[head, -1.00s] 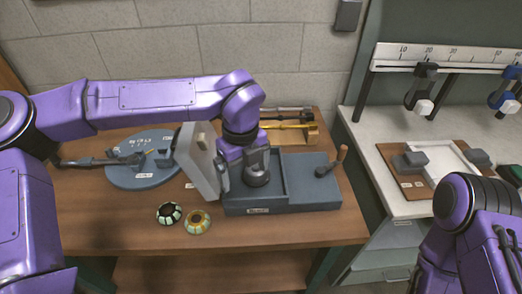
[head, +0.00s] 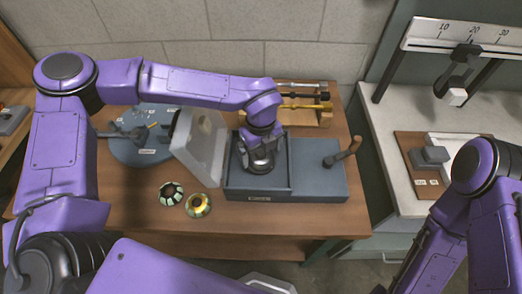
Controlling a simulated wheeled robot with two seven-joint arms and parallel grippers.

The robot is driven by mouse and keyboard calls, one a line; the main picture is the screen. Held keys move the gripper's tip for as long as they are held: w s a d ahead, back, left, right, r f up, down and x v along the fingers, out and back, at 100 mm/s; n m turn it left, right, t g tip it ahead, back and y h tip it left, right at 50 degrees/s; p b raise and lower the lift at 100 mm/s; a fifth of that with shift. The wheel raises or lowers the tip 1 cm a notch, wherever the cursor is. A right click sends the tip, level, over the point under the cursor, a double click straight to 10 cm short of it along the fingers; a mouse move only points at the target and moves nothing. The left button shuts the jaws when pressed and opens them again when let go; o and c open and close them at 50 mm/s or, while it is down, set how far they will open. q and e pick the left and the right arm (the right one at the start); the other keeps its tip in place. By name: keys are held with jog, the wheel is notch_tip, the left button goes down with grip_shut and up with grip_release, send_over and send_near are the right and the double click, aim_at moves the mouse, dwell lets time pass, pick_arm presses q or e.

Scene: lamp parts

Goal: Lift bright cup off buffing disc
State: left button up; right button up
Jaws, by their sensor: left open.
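My left gripper (head: 261,158) points down into the left bay of a blue-grey station (head: 320,183) on the wooden table. It is open. A dark grey round shape shows at and below the jaws, and I cannot tell how much of it is the buffing disc. Two small ring-like cups stand at the front of the table: a dark one with pale patches (head: 171,194) and a yellowish one with pale patches (head: 198,206). My right arm shows at the right edge, without its gripper.
A tilted pale panel (head: 198,150) stands just left of the station. A round blue-grey plate (head: 130,152) lies further left. A wooden-handled lever (head: 343,152) rises at the station's right. A wooden rack (head: 306,117) stands behind. The front right of the table is clear.

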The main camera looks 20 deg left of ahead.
pick_arm(q)
jog(key=shift+f, duration=0.4)
jog(key=shift+s, duration=0.25)
jog(key=c, duration=1.2)
